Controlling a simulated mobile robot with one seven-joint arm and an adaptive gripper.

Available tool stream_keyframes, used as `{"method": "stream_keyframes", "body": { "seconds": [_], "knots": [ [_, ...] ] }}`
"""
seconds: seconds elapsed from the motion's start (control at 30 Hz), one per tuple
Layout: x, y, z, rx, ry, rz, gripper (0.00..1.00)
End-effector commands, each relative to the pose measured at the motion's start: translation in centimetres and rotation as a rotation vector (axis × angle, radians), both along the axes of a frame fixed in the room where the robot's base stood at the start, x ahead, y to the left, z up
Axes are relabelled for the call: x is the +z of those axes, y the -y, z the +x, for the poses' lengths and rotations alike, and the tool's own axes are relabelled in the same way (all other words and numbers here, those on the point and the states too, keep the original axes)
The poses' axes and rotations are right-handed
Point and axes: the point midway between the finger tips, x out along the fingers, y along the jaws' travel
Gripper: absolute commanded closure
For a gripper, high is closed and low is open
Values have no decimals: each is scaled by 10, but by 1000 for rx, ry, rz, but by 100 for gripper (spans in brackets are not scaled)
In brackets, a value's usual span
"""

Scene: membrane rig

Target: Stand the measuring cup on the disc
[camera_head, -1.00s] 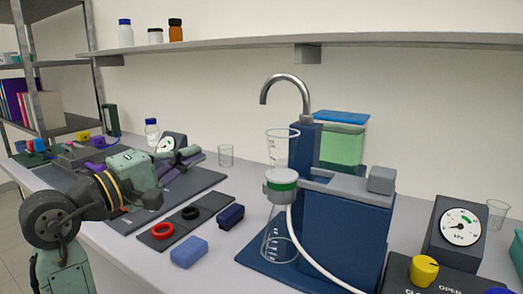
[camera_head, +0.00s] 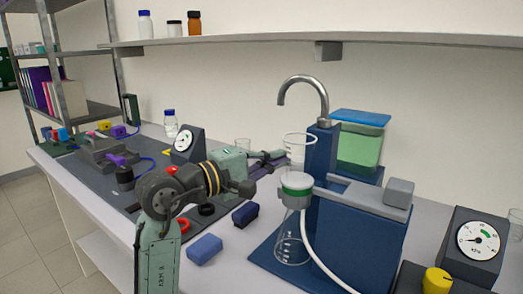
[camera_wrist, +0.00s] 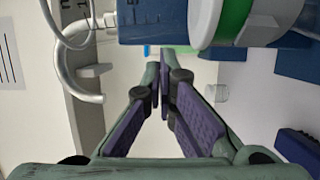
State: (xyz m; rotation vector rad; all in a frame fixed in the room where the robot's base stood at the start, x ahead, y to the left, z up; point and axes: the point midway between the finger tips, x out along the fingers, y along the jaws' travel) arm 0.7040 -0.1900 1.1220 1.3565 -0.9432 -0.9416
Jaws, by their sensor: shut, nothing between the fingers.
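My gripper (camera_head: 279,157) is shut and empty; it reaches right, with its tips beside or behind the clear graduated funnel (camera_head: 298,152) on the filter rig. In the wrist view its purple-padded fingers (camera_wrist: 160,70) converge. A small clear cup (camera_head: 243,144), probably the measuring cup, stands on the bench behind my gripper, partly hidden. A clear cup also shows in the wrist view (camera_wrist: 217,92), right of the fingers. Another clear cup (camera_head: 516,222) stands at the far right. I cannot pick out the disc for certain; a white and green round holder (camera_head: 296,185) sits under the funnel.
The blue rig (camera_head: 350,235) with a flask (camera_head: 292,240), hose and tap (camera_head: 303,82) stands close to my gripper. A gauge (camera_head: 187,143) stands behind.

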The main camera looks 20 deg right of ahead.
Motion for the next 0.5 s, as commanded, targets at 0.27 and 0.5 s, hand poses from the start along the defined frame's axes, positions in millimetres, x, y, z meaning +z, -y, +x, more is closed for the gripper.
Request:
{"method": "stream_keyframes", "body": {
  "seconds": [0.27, 0.5],
  "knots": [
    [0, 0, -14, 0, 0, 1, 100],
    [0, 0, -14, 0, 0, 1, 100]
  ]
}}
